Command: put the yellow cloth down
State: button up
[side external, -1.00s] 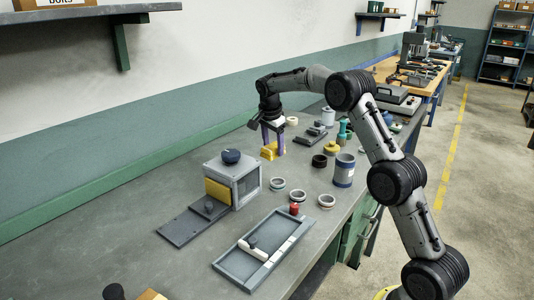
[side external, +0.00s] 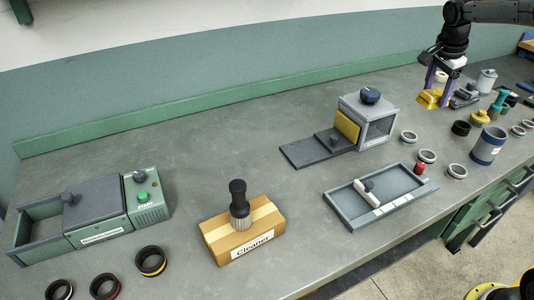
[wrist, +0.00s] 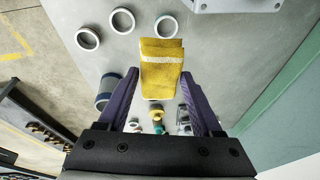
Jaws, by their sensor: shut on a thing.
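The yellow cloth (side external: 430,98) is at the upper right of the side external view, at the tips of my gripper (side external: 432,88). In the wrist view the cloth (wrist: 161,62) is folded, with a pale stripe across it. It sits between the two purple fingers of my gripper (wrist: 160,80), which are shut on it. The cloth is over the grey workbench (side external: 270,125) or on it; I cannot tell whether it touches the top.
A grey box with a blue knob (side external: 370,96) stands left of the cloth. Several rings, a blue-grey canister (side external: 488,146) and a yellow-topped pot (side external: 480,117) lie nearby.

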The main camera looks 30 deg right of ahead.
jog(key=v, duration=0.2)
jog(key=shift+w+r, duration=0.25)
jog(key=shift+r, duration=0.15)
jog(key=w+a+n, duration=0.1)
jog(key=a, duration=0.2)
jog(key=w+a+n, duration=0.1)
jog(key=a+n, duration=0.1)
jog(key=a, duration=0.1)
jog(key=w+a+n+t+y, duration=0.1)
jog(key=w+a+n, duration=0.1)
jog(key=a, duration=0.2)
jog(key=shift+a+f, duration=0.1)
jog(key=shift+f, duration=0.05)
jog(key=a+n+y, duration=0.3)
jog(key=a+n, duration=1.1)
jog(key=a, duration=1.7)
jog(key=shift+t, duration=0.3)
jog(key=w+a+f, duration=0.1)
jog(key=w+f, duration=0.2)
jog(key=f, duration=0.1)
jog(key=w+a+f, duration=0.2)
jog(key=w+f, duration=0.2)
jog(key=f, duration=0.1)
jog(key=w+a+f, duration=0.2)
jog(key=w+f, duration=0.2)
jog(key=shift+a+f, duration=0.1)
jog(key=shift+f, duration=0.1)
jog(key=shift+w+a+f, duration=0.25)
jog(key=shift+w+f, duration=0.4)
jog(key=shift+f, duration=1.6)
